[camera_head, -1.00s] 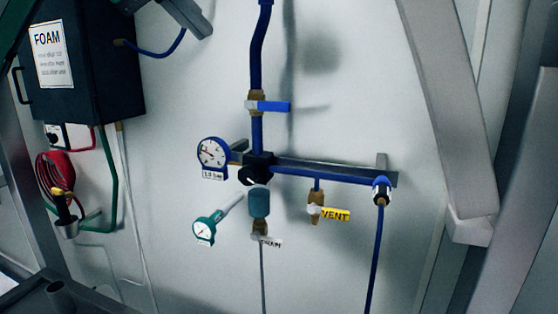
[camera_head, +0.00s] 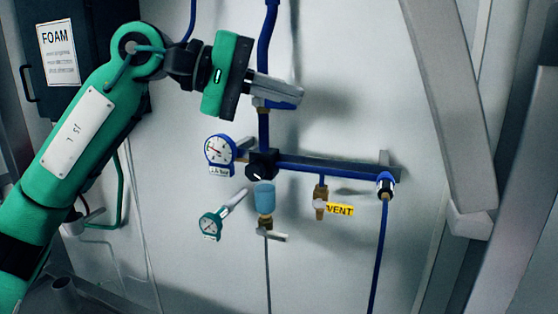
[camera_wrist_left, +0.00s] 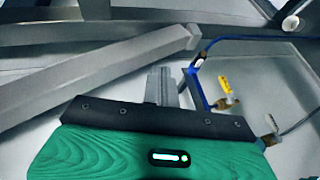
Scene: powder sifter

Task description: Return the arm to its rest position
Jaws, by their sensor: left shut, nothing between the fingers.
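My left arm, green, reaches in from the left in the head view. Its gripper (camera_head: 298,95) is shut and empty, with grey fingers pointing right in front of the vertical blue pipe (camera_head: 264,135). The fingers overlap the blue valve there and mostly hide it; I cannot tell whether they touch it. In the left wrist view the closed fingers (camera_wrist_left: 160,86) stick up beyond the green gripper body. My right gripper is not in view.
A white gauge (camera_head: 219,151), a green gauge (camera_head: 210,225), a light-blue filter cup (camera_head: 265,195) and a yellow VENT tag (camera_head: 340,210) are on the wall below the gripper. A dark FOAM box (camera_head: 95,40) is partly behind my arm. A grey beam (camera_head: 450,110) slants at right.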

